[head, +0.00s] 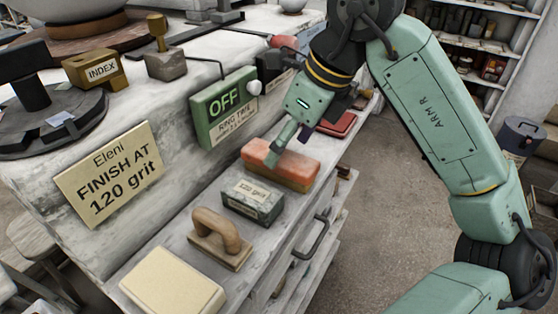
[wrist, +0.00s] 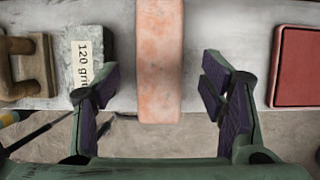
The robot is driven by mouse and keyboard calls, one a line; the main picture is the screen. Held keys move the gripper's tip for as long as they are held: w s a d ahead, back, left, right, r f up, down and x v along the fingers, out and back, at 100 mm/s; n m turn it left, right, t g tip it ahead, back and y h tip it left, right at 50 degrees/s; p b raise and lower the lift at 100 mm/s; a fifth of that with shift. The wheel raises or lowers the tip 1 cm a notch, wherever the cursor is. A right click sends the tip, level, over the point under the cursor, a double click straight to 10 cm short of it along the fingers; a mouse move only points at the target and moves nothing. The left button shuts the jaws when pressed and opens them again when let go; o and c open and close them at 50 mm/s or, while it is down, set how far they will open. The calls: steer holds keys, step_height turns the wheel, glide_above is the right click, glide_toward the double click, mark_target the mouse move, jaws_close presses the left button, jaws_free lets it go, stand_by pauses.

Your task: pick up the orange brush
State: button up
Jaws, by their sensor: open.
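The orange brush (head: 281,165) looks like a long block, orange on top and paler on its side, lying on the narrow ledge. No bristles can be made out. In the wrist view the brush (wrist: 160,45) runs up the middle of the picture, between my two fingers. My gripper (head: 275,152) is at the brush in the head view, with one finger in front of part of it. In the wrist view my gripper (wrist: 159,88) is open, with a gap on both sides of the brush. I cannot tell how far the fingertips are above the ledge.
A dark block labelled 120 grit (head: 253,200), a wooden-handled float (head: 220,238) and a cream block (head: 172,284) lie on the ledge nearer the camera. A red pad (head: 338,124) lies beyond the brush. A drawer handle (head: 313,240) juts out below. Open floor (head: 370,215) lies right.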

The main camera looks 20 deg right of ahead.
mark_target(283, 155)
steer(key=p+x, duration=0.1)
steer(key=x, duration=0.4)
steer(key=shift+s+f, duration=0.1)
steer(key=shift+s, duration=0.05)
steer(key=shift+c, duration=0.2)
steer(key=c, duration=1.3)
steer(key=shift+d, duration=0.15)
steer(key=shift+s+r, duration=0.1)
steer(key=shift+r, duration=0.15)
step_height(283, 155, up, 7)
steer(key=shift+s+d+f+b, duration=0.15)
steer(key=shift+d+f+b, duration=0.05)
steer(key=shift+b, duration=0.9)
steer(key=s+d+b, duration=0.3)
steer(key=s+d, duration=0.8)
steer(key=s, duration=0.4)
steer(key=shift+s+d, duration=0.15)
steer(key=shift+d, duration=0.2)
